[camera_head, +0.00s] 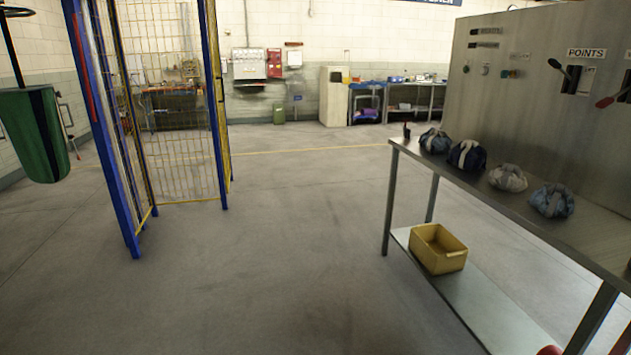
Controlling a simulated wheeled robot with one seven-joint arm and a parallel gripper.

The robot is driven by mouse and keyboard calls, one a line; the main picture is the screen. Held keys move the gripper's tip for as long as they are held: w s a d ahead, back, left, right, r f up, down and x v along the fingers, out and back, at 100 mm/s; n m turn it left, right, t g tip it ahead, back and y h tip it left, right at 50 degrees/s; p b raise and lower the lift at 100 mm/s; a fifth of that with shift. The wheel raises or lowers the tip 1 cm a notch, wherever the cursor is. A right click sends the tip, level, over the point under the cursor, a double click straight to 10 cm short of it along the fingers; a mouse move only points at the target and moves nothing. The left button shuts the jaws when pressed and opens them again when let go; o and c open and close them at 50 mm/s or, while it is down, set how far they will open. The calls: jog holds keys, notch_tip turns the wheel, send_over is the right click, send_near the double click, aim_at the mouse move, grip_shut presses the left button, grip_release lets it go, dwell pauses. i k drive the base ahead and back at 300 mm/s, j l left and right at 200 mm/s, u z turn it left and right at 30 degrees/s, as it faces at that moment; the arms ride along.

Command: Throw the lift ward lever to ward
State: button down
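A steel control panel (520,50) stands behind the bench at the right. A lever with a dark knob (555,64) sits in a slot under a label reading "POINTS". A lever with a red handle (606,102) sits further right, near the frame's edge, and its slot is partly cut off. No label reading "lift ward" is legible, so I cannot tell which lever bears that name.
A steel bench (470,180) stands before the panel with several sling bags on it, including a dark blue one (467,157). A yellow bin (438,249) is on its lower shelf. A blue-framed mesh cage (170,100) and hanging green bag (33,135) are left. Middle floor is clear.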

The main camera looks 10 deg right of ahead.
aim_at(554, 63)
jog(key=i+z, duration=0.25)
jog(key=i, duration=0.2)
jog(key=i+j+z, duration=0.2)
jog(key=i, duration=0.25)
jog(key=i+j+z, duration=0.25)
jog(key=i, duration=0.15)
jog(key=i+j+z, duration=0.95)
jog(key=i+j, duration=0.15)
jog(key=j, duration=0.2)
